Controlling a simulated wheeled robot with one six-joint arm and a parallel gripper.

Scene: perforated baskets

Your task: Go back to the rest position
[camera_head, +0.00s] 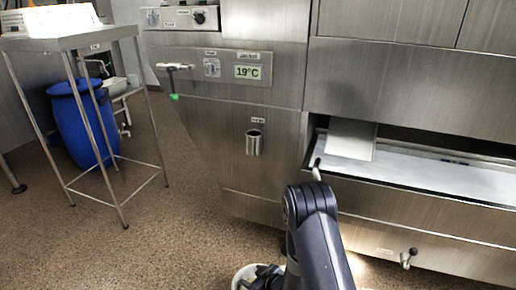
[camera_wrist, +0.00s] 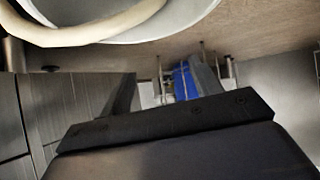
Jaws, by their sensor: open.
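My gripper (camera_wrist: 163,74) shows in the wrist view, past a dark bar across the lower middle. The wrist picture looks upside down, with the brown floor at the top. In the head view my dark arm rises at the bottom centre, in front of the steel machine. The fingertips cannot be made out there.
A steel machine (camera_head: 205,125) fills the middle and right, with an open tray slot (camera_head: 430,178) and protruding handles. A steel stand (camera_head: 90,42) and a blue barrel (camera_head: 80,125) are at left; the barrel also shows in the wrist view (camera_wrist: 181,84). Brown floor (camera_head: 170,225) lies clear between.

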